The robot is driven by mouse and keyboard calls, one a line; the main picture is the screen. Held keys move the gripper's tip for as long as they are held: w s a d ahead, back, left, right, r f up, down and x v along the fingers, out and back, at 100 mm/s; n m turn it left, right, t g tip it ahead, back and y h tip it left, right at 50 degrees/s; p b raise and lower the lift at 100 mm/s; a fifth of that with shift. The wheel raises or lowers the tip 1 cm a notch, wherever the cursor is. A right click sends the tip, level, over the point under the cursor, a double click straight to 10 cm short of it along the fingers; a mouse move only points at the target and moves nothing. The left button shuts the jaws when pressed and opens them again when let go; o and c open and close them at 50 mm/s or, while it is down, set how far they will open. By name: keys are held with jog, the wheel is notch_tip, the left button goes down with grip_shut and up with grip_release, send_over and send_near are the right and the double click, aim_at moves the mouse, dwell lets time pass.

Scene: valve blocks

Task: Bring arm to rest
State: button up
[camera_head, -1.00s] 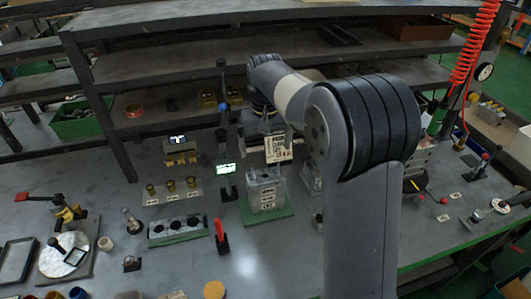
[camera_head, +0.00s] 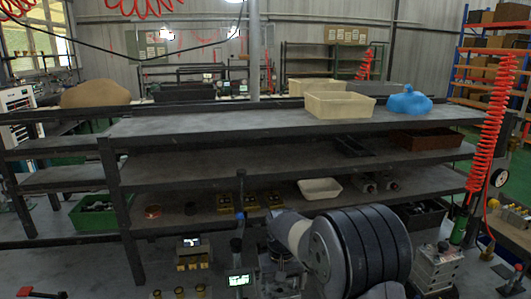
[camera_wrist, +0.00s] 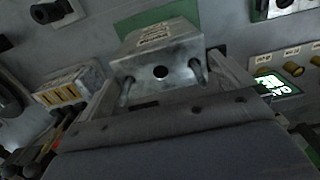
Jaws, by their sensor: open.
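My arm reaches in from the lower right of the head view, its large dark joint (camera_head: 365,245) in front. My gripper (camera_wrist: 162,72) shows in the wrist view with its two fingers apart. A grey metal block (camera_wrist: 160,62) with a dark round hole and two pins appears between and beyond the fingers. Whether a finger touches it I cannot tell. In the head view the wrist end hangs at the bottom centre, and the gripper's tips are not clear there.
A lit display (camera_head: 240,280) stands close left of my wrist; it also shows at the right of the wrist view (camera_wrist: 278,85). A shelf rack (camera_head: 230,125) spans behind, holding a cream bin (camera_head: 340,105) and a blue bag (camera_head: 404,104). A red coiled hose (camera_head: 490,120) hangs right.

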jog(key=shift+f+p, duration=0.15)
jog(key=shift+p, duration=0.15)
jog(key=shift+r, duration=0.2)
jog(key=shift+f, duration=0.1)
jog(key=shift+f+b, duration=0.3)
jog(key=shift+f, duration=0.1)
notch_tip(320, 180, up, 10)
jog(key=b, duration=0.1)
notch_tip(320, 180, down, 10)
jog(key=shift+p, duration=0.55)
notch_tip(320, 180, up, 6)
jog(key=p, duration=0.3)
jog(key=shift+f+p, duration=0.25)
jog(key=shift+p, duration=0.1)
jog(key=shift+r+p, duration=0.4)
jog(key=shift+r, duration=0.35)
